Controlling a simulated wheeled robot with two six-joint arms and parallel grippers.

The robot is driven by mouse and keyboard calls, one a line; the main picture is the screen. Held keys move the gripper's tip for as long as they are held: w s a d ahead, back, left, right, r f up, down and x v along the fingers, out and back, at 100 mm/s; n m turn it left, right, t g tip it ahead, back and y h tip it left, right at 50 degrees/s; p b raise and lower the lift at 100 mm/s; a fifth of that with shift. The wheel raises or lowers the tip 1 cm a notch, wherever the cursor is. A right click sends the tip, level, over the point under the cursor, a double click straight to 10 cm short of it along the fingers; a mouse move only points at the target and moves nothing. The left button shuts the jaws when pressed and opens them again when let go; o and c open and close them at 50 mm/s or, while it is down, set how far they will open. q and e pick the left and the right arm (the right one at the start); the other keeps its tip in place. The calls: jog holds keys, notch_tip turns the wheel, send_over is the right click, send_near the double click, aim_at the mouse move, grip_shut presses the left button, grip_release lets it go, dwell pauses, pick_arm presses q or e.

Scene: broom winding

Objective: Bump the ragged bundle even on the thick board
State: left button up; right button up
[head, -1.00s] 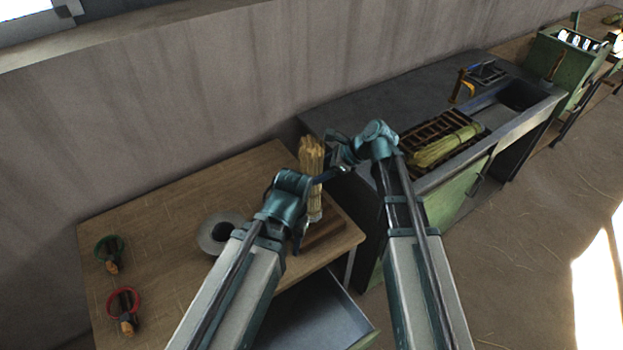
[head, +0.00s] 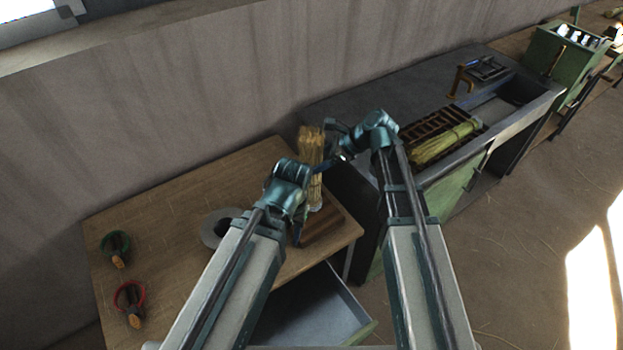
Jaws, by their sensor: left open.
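The straw-coloured bundle (head: 311,146) stands upright over the thick wooden board (head: 335,230) at the table's right end. Its ragged top is in view, and my grippers hide part of its middle. Its pale lower end is close above or on the board; I cannot tell which. My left gripper (head: 299,228) is open beside the bundle's lower left side, fingers pointing down. My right gripper (head: 325,163) reaches in from the right at the bundle's upper half. Its fingers are too small and covered to tell whether they are closed on it.
A grey ring-shaped roll (head: 217,228) lies left of the board. A green ring (head: 115,242) and a red ring (head: 129,295) with tools lie at the table's left. An open drawer (head: 310,310) juts out in front. A slatted rack (head: 428,128) with green stalks is on the right bench.

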aim_at(315, 176)
jog(key=shift+f, duration=0.1)
jog(key=shift+f+b, duration=2.6)
jog(key=shift+b, duration=0.1)
jog(key=shift+r, duration=0.2)
jog(key=shift+c, duration=0.6)
notch_tip(315, 176, up, 5)
jog(key=p, duration=0.5)
jog(key=shift+r, duration=0.1)
